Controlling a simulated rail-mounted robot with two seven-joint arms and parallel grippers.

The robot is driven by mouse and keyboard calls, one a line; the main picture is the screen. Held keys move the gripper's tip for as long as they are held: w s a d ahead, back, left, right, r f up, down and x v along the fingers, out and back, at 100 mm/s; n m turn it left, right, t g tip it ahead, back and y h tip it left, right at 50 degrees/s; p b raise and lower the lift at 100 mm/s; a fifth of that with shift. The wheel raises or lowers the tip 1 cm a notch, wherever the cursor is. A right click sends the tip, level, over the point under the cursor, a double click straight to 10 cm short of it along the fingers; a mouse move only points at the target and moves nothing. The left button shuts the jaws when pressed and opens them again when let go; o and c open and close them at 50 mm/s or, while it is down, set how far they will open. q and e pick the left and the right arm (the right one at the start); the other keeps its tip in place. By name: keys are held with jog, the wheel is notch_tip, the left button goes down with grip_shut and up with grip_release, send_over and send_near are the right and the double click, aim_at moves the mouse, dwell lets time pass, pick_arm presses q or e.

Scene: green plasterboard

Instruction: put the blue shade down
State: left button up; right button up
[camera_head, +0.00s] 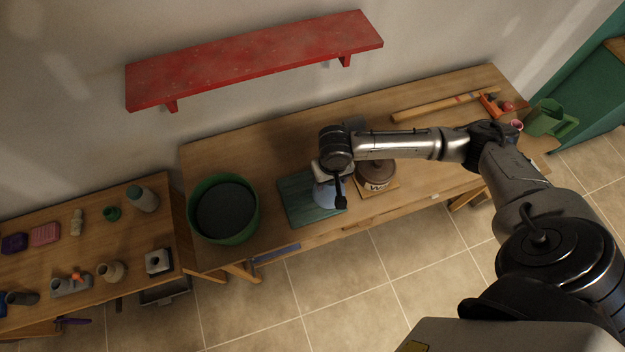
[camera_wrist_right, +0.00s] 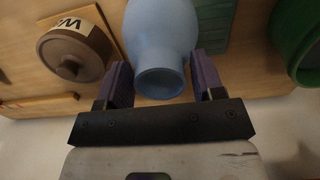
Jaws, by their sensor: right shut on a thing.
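The blue shade (camera_wrist_right: 160,40) is a light blue, rounded piece with an open round neck. It fills the top middle of the right wrist view. My right gripper (camera_wrist_right: 163,85) is shut on its neck, one purple finger pad on each side. In the head view the shade (camera_head: 325,196) shows partly under my right gripper (camera_head: 322,178), over a green board (camera_head: 296,207) on the workbench. I cannot tell whether the shade touches the board. My left gripper is not in view.
A brown lidded pot (camera_head: 375,173) stands close right of the shade. A large green tub (camera_head: 250,222) stands to the left. A red shelf (camera_head: 255,58) hangs on the wall behind. Bare bench (camera_head: 235,150) lies behind the board.

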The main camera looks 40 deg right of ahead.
jog(key=w+a+f, duration=0.1)
jog(key=w+f, duration=0.4)
jog(key=f, duration=0.2)
jog(key=shift+w+a+f, duration=0.2)
jog(key=shift+w, duration=0.05)
dwell(0.3)
jog(key=o, duration=1)
jog(key=shift+f, duration=0.1)
